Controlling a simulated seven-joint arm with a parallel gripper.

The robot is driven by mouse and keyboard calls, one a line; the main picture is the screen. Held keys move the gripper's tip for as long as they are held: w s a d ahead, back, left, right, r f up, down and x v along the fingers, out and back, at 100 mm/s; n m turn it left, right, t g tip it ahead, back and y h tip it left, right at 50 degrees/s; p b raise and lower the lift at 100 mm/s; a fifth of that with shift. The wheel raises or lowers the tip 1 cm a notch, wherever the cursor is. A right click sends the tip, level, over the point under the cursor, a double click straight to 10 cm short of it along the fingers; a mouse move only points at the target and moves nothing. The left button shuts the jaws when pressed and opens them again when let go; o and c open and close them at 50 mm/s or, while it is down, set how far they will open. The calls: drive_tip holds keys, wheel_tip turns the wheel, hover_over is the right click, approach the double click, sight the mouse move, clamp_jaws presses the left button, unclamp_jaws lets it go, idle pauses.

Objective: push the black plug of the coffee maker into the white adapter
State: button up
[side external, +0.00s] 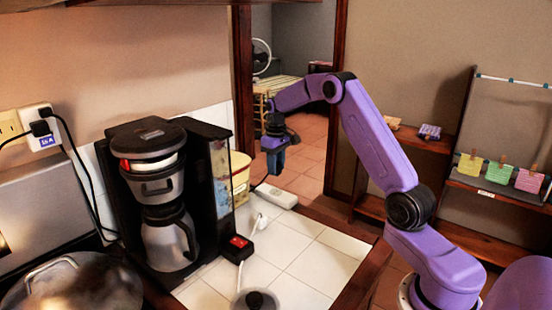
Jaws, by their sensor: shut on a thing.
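My gripper (275,164) hangs fingers-down above the back of the tiled counter, to the right of the coffee maker (150,190). It is shut on a small dark thing, which I take to be the black plug; the fingers largely hide it. A thin dark cord runs below the gripper toward the counter. A white adapter (43,142) with a blue label sits on the wall outlet at the far left. A black plug (40,128) and black cords show at it. My gripper is far from this adapter. A white socket block (277,196) lies on the counter just below my gripper.
A black box with a red switch (238,242) lies on the tiles with a white cord. A yellowish container (240,178) stands behind the coffee maker. A metal pot lid (75,285) is at front left. The tiles (320,258) at the right are mostly clear.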

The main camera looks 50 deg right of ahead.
drive_tip(key=shift+f, duration=0.15)
hover_over(276, 192)
drive_tip(key=shift+f, duration=2.7)
drive_tip(key=shift+f, duration=0.6)
idle(0.7)
drive_tip(key=o, duration=1.1)
wheel_tip(276, 192, up, 17)
drive_tip(key=shift+r, duration=0.2)
